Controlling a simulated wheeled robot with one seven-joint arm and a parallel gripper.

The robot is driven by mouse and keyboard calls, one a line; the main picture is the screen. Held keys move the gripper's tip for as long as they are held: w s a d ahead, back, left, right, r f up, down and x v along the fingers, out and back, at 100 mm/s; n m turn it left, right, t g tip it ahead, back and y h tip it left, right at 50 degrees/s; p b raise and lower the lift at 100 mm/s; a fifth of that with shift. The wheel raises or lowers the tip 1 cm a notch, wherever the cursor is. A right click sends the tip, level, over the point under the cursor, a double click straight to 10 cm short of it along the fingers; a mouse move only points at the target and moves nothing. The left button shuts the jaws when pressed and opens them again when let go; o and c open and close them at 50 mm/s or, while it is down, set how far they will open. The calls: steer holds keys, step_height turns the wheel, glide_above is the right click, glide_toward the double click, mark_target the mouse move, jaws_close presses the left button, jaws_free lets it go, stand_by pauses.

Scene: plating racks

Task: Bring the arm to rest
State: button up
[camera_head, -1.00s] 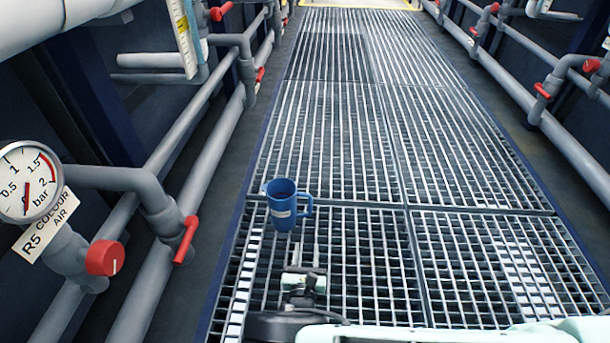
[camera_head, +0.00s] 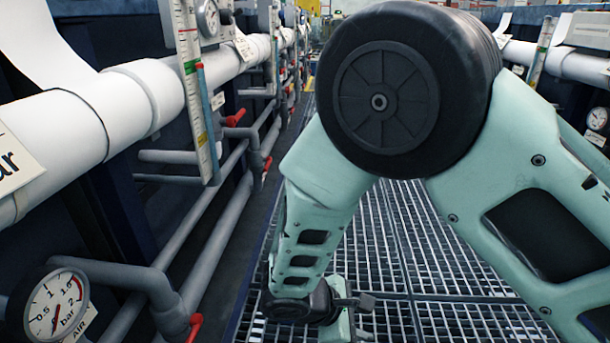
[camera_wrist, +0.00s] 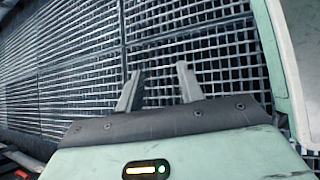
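My gripper (camera_wrist: 158,68) shows in the wrist view with its two grey fingers apart and nothing between them. Behind the fingers lies only metal grating (camera_wrist: 75,75). In the head view my pale green arm is folded up large in front of the camera, with its black round joint high at the centre. The wrist end hangs low near the bottom middle, above the grating walkway (camera_head: 400,225). The fingers are hard to make out there. No blue mug shows in either view now; the arm covers much of the walkway.
Grey pipes with red valve handles (camera_head: 235,117) and a pressure gauge (camera_head: 55,305) line the left side. A thick white pipe (camera_head: 60,140) and an upright scale (camera_head: 195,95) stand above them. More pipework and a gauge (camera_head: 597,118) are at the right.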

steer(key=s+d+r+m+g+y+p, duration=0.1)
steer(key=s+r+m+y+p, duration=0.15)
steer(key=s+r, duration=0.45)
steer(key=s+d+r+m+g+y+p, duration=0.1)
steer(key=s+r+m+y+p, duration=0.2)
steer(key=r, duration=0.8)
steer(key=s+d+r+m+y+p, duration=0.1)
steer(key=s+d+r+m+y, duration=0.25)
steer(key=r, duration=0.55)
step_height(320, 180, up, 38)
steer(key=s+a+p, duration=0.1)
steer(key=p, duration=3.6)
steer(key=shift+s+a+f, duration=0.25)
steer(key=shift+s+a, duration=0.1)
steer(key=shift+a, duration=0.05)
steer(key=shift+a, duration=0.1)
